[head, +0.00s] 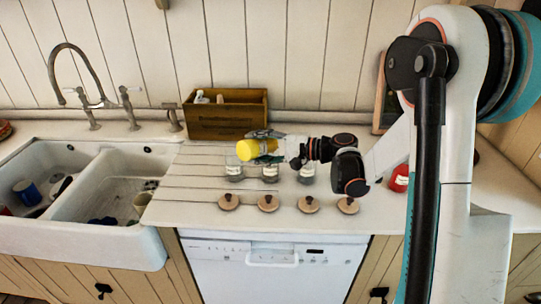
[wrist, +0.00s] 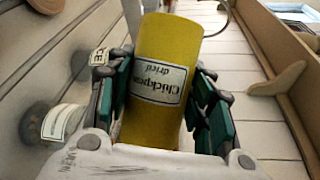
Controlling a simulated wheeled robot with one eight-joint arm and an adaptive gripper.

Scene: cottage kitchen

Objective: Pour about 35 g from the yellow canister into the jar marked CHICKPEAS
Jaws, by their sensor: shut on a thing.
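The yellow canister (head: 249,150) is held by my gripper (head: 266,146) above the row of glass jars, tipped onto its side in the head view. In the wrist view the yellow canister (wrist: 165,50) sits between the pads of my gripper (wrist: 160,85). Its label reads "Chickpeas dried", upside down in that picture. Glass jars with pale labels stand below: a left jar (head: 235,174), a middle jar (head: 270,174) and a right jar (head: 306,174). I cannot read which is marked CHICKPEAS. In the wrist view one jar label (wrist: 98,57) shows only "CE". The canister's mouth and any falling contents are not visible.
Several round wooden lids (head: 268,203) lie along the counter's front. A wooden box (head: 227,116) stands behind the jars. A red canister (head: 399,179) is at the right. The double sink (head: 90,237) lies left, with a tall tap (head: 83,62).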

